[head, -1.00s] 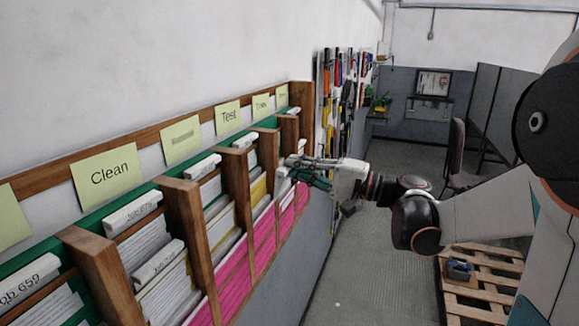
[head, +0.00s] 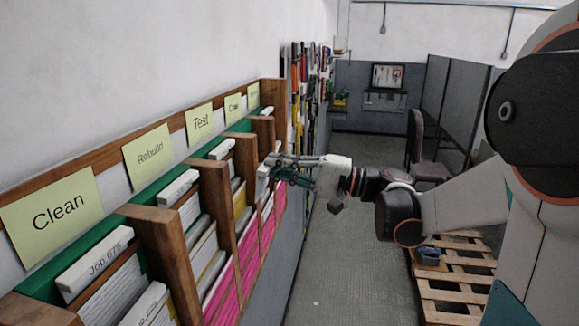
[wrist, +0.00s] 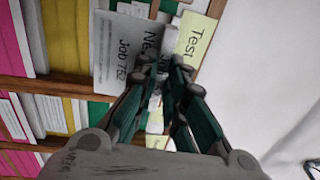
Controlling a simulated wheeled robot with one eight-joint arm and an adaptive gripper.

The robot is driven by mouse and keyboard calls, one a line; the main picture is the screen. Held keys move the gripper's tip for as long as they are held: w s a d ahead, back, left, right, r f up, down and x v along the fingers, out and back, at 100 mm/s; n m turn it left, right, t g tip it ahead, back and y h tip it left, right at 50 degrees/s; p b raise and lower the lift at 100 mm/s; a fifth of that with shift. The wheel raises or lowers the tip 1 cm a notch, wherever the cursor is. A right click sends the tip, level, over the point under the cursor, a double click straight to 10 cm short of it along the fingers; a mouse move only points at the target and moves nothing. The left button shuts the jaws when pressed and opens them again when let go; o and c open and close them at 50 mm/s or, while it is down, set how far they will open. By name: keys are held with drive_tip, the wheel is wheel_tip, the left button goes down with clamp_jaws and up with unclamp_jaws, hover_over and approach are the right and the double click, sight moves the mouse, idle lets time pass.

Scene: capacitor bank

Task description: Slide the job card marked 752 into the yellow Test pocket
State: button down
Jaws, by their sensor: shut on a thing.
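My gripper (wrist: 160,75) is shut on the white top strip of the job card (wrist: 120,50), a grey sheet printed "Job 752". In the wrist view the card lies flat-on beside the yellow Test label (wrist: 193,42), with yellow material (wrist: 60,35) just left of it. I cannot tell whether its lower edge is inside a pocket. In the head view my gripper (head: 272,168) is at the front of the rack, right of the Test label (head: 200,122). A yellow pocket edge (head: 240,198) shows left of the gripper; fingers hide part of the card.
The wooden rack divider (head: 214,200) is one of several separating pockets with white, yellow and pink fronts (head: 225,285). Other job cards, such as Job 675 (head: 95,262), stand nearer. Tools hang beyond the rack. A pallet (head: 445,290) is on the floor at right; the aisle is clear.

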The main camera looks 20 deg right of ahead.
drive_tip(key=f+x, duration=0.1)
drive_tip(key=x, duration=0.6)
drive_tip(key=shift+w+a+f+b, duration=0.2)
drive_tip(key=shift+a+b, duration=0.2)
drive_tip(key=shift+b, duration=0.05)
drive_tip(key=shift+f+b, duration=0.15)
drive_tip(key=shift+b, duration=0.3)
idle(1.2)
wheel_tip(320, 180, down, 4)
drive_tip(key=b, duration=0.3)
drive_tip(key=shift+f+b, duration=0.2)
drive_tip(key=shift+b, duration=0.2)
idle(0.5)
drive_tip(key=c, duration=1.6)
unclamp_jaws()
drive_tip(key=shift+o, duration=0.2)
